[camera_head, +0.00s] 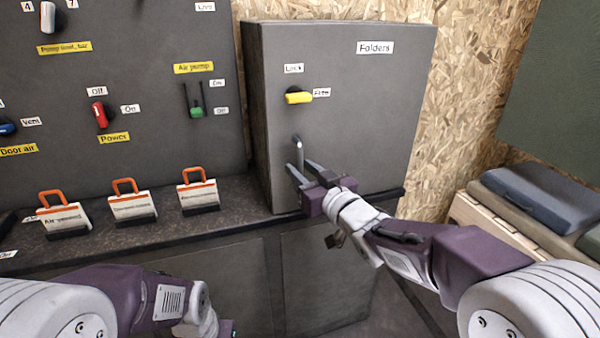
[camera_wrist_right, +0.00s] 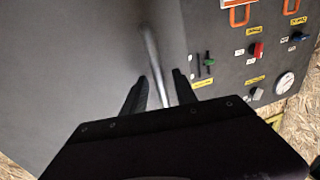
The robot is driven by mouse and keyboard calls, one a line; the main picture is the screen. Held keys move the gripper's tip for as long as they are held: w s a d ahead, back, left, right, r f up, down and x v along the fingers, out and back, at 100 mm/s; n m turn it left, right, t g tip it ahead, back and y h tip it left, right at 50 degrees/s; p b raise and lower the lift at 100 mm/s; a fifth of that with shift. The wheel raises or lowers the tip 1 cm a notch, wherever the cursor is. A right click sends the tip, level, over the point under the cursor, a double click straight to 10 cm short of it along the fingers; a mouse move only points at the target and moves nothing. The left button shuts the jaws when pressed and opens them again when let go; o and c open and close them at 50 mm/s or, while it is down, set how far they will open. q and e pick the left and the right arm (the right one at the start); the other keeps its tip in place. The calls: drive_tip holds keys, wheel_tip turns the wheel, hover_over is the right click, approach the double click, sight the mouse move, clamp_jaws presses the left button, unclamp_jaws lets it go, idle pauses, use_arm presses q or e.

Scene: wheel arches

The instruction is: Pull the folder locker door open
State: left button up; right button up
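The folder locker (camera_head: 350,130) is a dark grey box with a "Folders" label, and its door looks closed. A grey bar handle (camera_head: 298,152) stands upright low on the left of the door. A yellow knob (camera_head: 298,97) sits above it, pointing toward the "Free" label. My right gripper (camera_head: 302,172) is open at the handle's lower part. In the right wrist view the handle (camera_wrist_right: 154,62) runs down between the two fingers, with gaps on both sides. My left arm shows at the lower left of the head view, and its fingers cannot be made out.
Several orange-handled cards (camera_head: 130,203) stand on the dark ledge left of the locker. A grey control panel (camera_head: 140,60) with knobs and a green slider (camera_head: 196,111) is behind them. Stacked cases (camera_head: 540,195) lie at the right. Space in front of the door is free apart from my right arm.

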drive_tip(key=shift+w+a, duration=0.3)
drive_tip(key=shift+w, duration=0.2)
clamp_jaws()
idle(1.1)
